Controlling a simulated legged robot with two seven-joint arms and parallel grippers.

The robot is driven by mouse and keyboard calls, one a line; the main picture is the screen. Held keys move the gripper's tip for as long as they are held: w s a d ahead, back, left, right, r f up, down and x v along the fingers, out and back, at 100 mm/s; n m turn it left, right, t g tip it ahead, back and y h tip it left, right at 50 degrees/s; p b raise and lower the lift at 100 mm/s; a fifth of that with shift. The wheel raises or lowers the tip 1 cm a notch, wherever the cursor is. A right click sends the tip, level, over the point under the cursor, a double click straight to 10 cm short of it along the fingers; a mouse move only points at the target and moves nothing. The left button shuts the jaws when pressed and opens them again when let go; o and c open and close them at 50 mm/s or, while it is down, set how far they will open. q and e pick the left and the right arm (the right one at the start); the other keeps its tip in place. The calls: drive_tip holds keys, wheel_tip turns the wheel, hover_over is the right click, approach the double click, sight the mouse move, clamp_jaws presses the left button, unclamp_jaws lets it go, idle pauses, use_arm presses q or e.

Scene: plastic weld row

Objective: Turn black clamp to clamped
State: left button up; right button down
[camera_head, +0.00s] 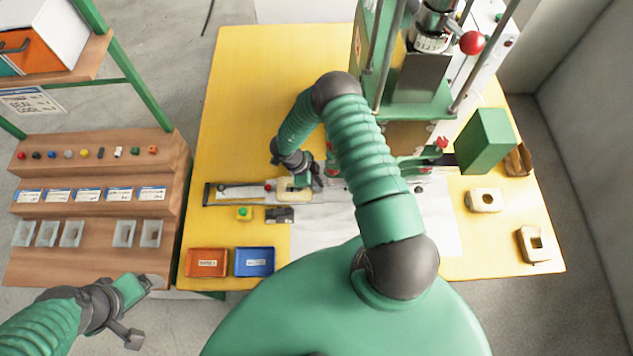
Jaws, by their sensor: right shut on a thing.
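My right gripper (303,186) is lowered over the light metal fixture (235,193) on the yellow table. It is shut on a small part at the right end of the fixture's pale plate, and this looks to be the black clamp. The gripper and wrist hide most of the clamp, so its turn angle cannot be told. A red knob (267,187) shows on the fixture just left of the gripper. My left gripper (150,283) is at the lower left, beside the wooden rack and away from the fixture. Its finger opening is not clear.
A green button box (244,214) and a black box (280,215) lie in front of the fixture. Orange (207,262) and blue (254,261) trays sit at the table's front edge. A green press (425,95) stands behind to the right. The table's back left is clear.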

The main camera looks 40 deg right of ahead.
drive_tip(key=n+t, duration=0.1)
drive_tip(key=n, duration=0.2)
drive_tip(key=shift+s+n+h+p, duration=0.1)
drive_tip(key=shift+n+h+p, duration=0.2)
drive_tip(key=shift+n+h, duration=0.1)
drive_tip(key=shift+s+a+n+t, duration=0.1)
drive_tip(key=shift+n+t, duration=0.8)
drive_tip(key=shift+n, duration=0.9)
drive_tip(key=c, duration=1.2)
unclamp_jaws()
drive_tip(key=v, duration=1.6)
drive_tip(key=shift+a+r, duration=0.3)
drive_tip(key=shift+a, duration=0.05)
